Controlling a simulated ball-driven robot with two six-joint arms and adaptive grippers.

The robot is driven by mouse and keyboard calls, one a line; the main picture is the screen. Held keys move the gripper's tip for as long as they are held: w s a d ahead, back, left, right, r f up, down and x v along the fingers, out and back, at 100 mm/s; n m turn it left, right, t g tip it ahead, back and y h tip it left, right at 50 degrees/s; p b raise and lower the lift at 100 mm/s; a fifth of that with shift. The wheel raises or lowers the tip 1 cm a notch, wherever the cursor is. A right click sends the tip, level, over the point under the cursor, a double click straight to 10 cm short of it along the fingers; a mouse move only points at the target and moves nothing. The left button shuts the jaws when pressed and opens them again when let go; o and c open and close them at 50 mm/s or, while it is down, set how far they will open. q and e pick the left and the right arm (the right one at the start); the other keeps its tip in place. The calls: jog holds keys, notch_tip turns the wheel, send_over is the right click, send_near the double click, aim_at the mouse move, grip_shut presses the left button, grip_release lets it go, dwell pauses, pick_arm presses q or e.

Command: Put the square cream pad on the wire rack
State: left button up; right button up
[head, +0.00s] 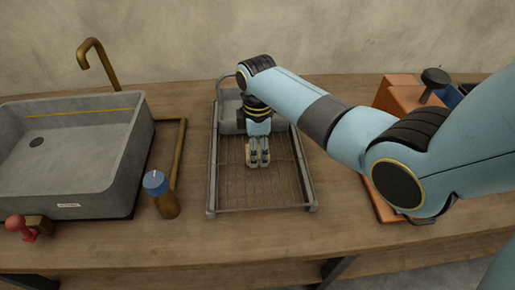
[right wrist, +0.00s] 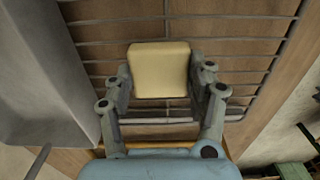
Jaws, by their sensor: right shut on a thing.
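The square cream pad (right wrist: 160,70) is between the two fingers of my right gripper (right wrist: 164,92) in the right wrist view. The fingers are shut on its left and right sides. In the head view my right gripper (head: 258,160) points down over the middle of the wire rack (head: 262,208), and the pad is mostly hidden by the fingers. The rack's wires also show behind the pad in the right wrist view (right wrist: 232,28). I cannot tell whether the pad touches the wires. My left gripper is not in view.
A grey sink (head: 75,180) with a brass tap (head: 93,58) stands left of the rack. The rack's front half looks bare.

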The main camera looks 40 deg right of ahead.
jog(key=shift+f, duration=0.2)
jog(key=o, duration=1.2)
jog(key=shift+r, duration=0.1)
jog(key=shift+r, duration=0.25)
notch_tip(320, 180, up, 12)
jog(key=shift+f+p, duration=0.2)
jog(key=shift+p, duration=0.2)
